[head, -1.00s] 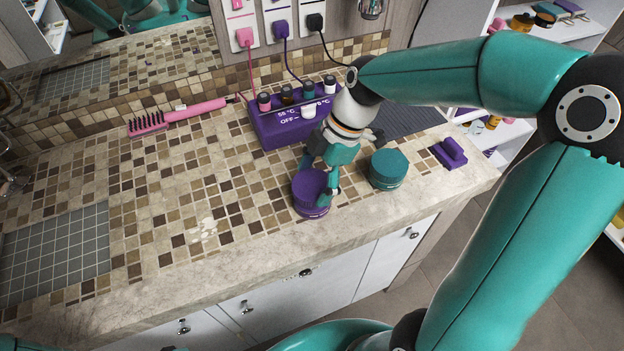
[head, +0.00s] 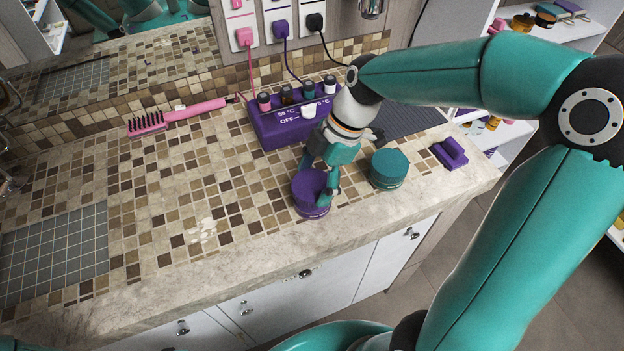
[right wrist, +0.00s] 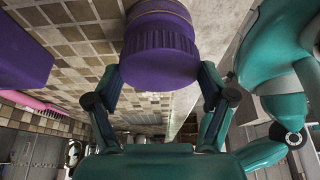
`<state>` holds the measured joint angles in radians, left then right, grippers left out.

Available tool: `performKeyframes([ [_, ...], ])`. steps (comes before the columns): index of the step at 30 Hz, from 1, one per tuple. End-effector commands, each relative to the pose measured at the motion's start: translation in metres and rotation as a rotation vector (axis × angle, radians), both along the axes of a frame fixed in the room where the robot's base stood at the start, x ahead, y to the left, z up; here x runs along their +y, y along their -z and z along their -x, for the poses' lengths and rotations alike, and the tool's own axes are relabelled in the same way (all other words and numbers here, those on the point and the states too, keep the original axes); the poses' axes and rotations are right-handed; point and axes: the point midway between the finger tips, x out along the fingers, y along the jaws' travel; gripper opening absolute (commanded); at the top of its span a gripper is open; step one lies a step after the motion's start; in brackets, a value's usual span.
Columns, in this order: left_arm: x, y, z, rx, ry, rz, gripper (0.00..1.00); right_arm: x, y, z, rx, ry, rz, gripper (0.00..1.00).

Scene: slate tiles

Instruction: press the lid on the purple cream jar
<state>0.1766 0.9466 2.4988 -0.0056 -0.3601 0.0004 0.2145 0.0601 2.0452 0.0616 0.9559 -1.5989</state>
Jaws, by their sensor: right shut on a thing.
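The purple cream jar (head: 318,212) stands on the tiled counter near its front edge, mostly hidden under its lid. The round purple lid (head: 309,185) with a ribbed side sits over the jar. It also shows large in the right wrist view (right wrist: 160,52), with part of the jar body (right wrist: 163,7) beyond it. My right gripper (head: 320,187) is shut on the lid, one finger on each side. I cannot tell whether the lid is fully seated. My left gripper is in neither view.
A teal jar (head: 388,169) stands just right of the gripper. A purple holder (head: 280,130) with several bottles is behind it. A pink brush (head: 178,115) lies at the back left, and a purple object (head: 450,153) lies at the right. The left counter is clear.

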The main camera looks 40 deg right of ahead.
Motion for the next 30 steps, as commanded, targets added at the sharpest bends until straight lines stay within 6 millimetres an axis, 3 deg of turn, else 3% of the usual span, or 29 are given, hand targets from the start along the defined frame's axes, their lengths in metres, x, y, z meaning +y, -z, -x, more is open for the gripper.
performKeyframes([
  [6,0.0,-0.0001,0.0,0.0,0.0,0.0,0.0,-0.0001,-0.0002,-0.0001,0.0,0.0,0.0,0.61],
  [7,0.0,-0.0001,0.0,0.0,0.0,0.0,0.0,-0.0001,-0.0002,-0.0001,0.0,0.0,0.0,0.85],
  [10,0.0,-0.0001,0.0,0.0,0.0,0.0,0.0,-0.0001,-0.0002,-0.0001,0.0,0.0,0.0,1.0],
  [30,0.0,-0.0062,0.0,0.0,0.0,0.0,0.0,-0.0001,-0.0084,-0.0002,-0.001,0.0,0.0,1.0],
])
